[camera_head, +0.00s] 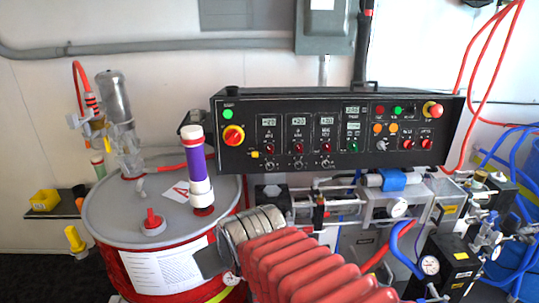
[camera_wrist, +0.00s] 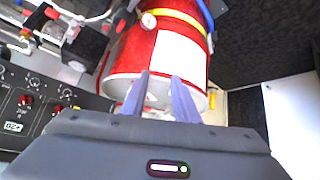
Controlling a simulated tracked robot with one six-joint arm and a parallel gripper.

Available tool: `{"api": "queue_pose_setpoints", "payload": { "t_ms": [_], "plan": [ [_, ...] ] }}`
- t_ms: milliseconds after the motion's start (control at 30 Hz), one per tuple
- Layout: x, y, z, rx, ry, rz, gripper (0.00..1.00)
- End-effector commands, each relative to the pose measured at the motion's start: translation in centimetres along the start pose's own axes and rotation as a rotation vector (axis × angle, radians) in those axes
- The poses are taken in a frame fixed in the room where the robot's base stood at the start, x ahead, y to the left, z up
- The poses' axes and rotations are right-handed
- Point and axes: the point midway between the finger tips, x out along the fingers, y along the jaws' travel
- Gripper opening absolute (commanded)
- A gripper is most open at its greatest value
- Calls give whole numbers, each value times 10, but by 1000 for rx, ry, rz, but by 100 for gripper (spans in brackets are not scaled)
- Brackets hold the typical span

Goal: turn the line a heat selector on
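The black control panel (camera_head: 340,130) stands behind the drum in the head view, with several displays, red knobs and small selectors along its lower edge. The leftmost small selector (camera_head: 268,166) sits below the left display; its lettering and setting are too small to read. Part of the panel (camera_wrist: 50,100) also shows at the left of the wrist view, upside down. My gripper (camera_wrist: 160,76) has its two fingers apart with nothing between them. In the head view it is mostly hidden behind my red-sleeved arm, in front of the drum and below the panel, apart from the selectors.
A red drum (camera_head: 163,265) with a grey lid stands at left, also in the wrist view (camera_wrist: 165,45). A purple and white cylinder (camera_head: 196,165) rises from its lid near the panel's left end. Pumps, gauges and hoses (camera_head: 400,205) crowd the area below the panel.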

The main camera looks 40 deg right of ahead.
Motion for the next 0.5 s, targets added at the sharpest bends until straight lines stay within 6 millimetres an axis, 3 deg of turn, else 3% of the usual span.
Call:
{"api": "queue_pose_setpoints", "payload": {
  "t_ms": [200,400,500],
  "plan": [
    [36,50,-42,-17,155,102,28],
    [60,103,-69,-33,278,219,28],
    [68,119,-85,-69,364,240,28]
  ]
}}
